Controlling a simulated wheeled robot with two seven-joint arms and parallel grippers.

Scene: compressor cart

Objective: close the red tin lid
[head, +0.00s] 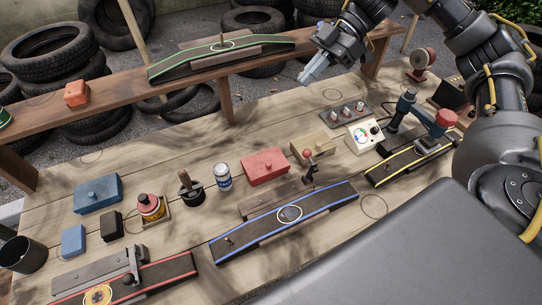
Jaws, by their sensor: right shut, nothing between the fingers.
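A red tin (265,167), a low box with a small knob, sits on the wooden bench near the middle. Its top looks flat, with no raised flap visible; at this size I cannot tell whether its lid is fully down. My right gripper (306,77) is above the far side of the bench, up and to the right of the red tin and clear of it. Its fingers are together, with nothing between them. My left gripper is not in view.
A blue tin (97,193) and a red-topped can (150,206) stand to the left. A white-and-blue can (223,177) is beside the red tin. A blue-edged ramp (330,206) lies in front. A raised plank (200,98) runs behind. Bare bench lies behind the red tin.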

